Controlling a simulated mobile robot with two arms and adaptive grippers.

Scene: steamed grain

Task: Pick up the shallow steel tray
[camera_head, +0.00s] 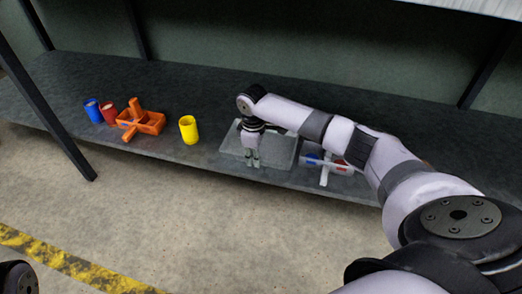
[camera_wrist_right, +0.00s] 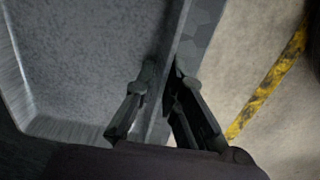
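The shallow steel tray (camera_head: 282,152) is a grey rectangular pan lying on the dark shelf near its front edge. My right gripper (camera_head: 253,162) reaches down at the tray's front side. In the right wrist view, the tray's grey floor and walls (camera_wrist_right: 85,60) fill the left part. The right gripper (camera_wrist_right: 163,70) there has one finger inside the tray and one outside, with the front wall between them. The fingertips are close together against the wall. The left gripper is not seen; only a dark part of my left arm shows at the bottom left.
A yellow cup (camera_head: 188,130) stands left of the tray. Farther left are an orange wooden-looking carrier (camera_head: 146,123), a red cup (camera_head: 109,112) and a blue cup (camera_head: 93,111). A clear container with red and blue pieces (camera_head: 340,164) sits right of the tray, partly behind my arm.

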